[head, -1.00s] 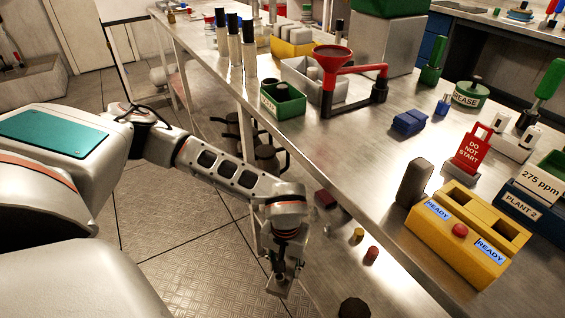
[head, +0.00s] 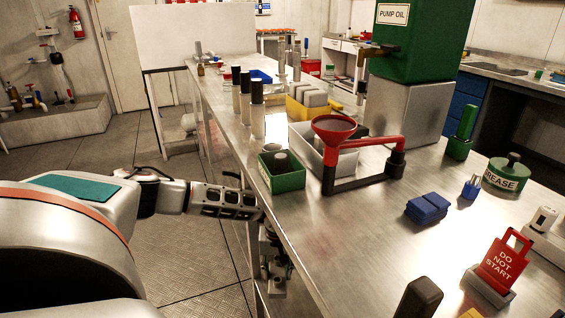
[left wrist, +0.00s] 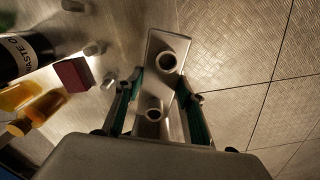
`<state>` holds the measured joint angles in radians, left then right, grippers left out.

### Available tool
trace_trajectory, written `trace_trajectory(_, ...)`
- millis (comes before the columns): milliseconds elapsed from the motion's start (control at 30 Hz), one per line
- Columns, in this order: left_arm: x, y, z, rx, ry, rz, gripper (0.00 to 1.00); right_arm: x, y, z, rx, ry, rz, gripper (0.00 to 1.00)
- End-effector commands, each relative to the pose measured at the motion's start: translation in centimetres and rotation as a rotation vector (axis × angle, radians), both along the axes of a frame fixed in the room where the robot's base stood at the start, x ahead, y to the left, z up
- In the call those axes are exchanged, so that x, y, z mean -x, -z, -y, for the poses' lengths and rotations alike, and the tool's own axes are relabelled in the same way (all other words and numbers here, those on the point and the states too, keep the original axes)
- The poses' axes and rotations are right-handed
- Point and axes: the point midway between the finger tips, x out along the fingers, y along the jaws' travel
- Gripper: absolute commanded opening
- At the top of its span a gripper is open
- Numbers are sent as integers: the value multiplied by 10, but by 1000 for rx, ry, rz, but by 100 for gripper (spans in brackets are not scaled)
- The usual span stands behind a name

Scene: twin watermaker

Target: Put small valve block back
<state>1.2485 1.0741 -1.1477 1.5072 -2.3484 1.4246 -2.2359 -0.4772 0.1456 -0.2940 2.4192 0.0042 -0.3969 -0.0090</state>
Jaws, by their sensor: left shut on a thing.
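The small valve block (head: 279,288) is a grey metal block. In the left wrist view the valve block (left wrist: 157,44) shows two round ports on its face. My left gripper (head: 274,268) is shut on it, with a finger on each side of it in the left wrist view (left wrist: 160,100). In the head view the gripper hangs pointing down, just left of the workbench's long edge and below its top. The block is clear of the benchtop. My right gripper is not in view.
The steel workbench (head: 370,240) carries a green bin (head: 290,181), a red funnel (head: 334,127) on a stand, blue blocks (head: 427,208) and a red sign (head: 502,262). Its middle front is bare. Bottles and a dark red block (left wrist: 73,74) lie left in the left wrist view.

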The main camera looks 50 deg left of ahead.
Motion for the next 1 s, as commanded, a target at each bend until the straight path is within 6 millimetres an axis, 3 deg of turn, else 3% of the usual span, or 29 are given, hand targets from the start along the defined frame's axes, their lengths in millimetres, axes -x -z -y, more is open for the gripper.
trace_trajectory(233, 2, 37, 1, 1, -1, -6, 0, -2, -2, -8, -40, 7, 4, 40)
trace_trajectory(500, -1, 52, 0, 1, -1, 2, 0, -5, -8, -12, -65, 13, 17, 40)
trace_trajectory(800, 2, 94, 1, 1, -1, -5, 0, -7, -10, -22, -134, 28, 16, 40)
trace_trajectory(1000, -2, 94, 0, 0, -1, 5, 0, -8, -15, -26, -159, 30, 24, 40)
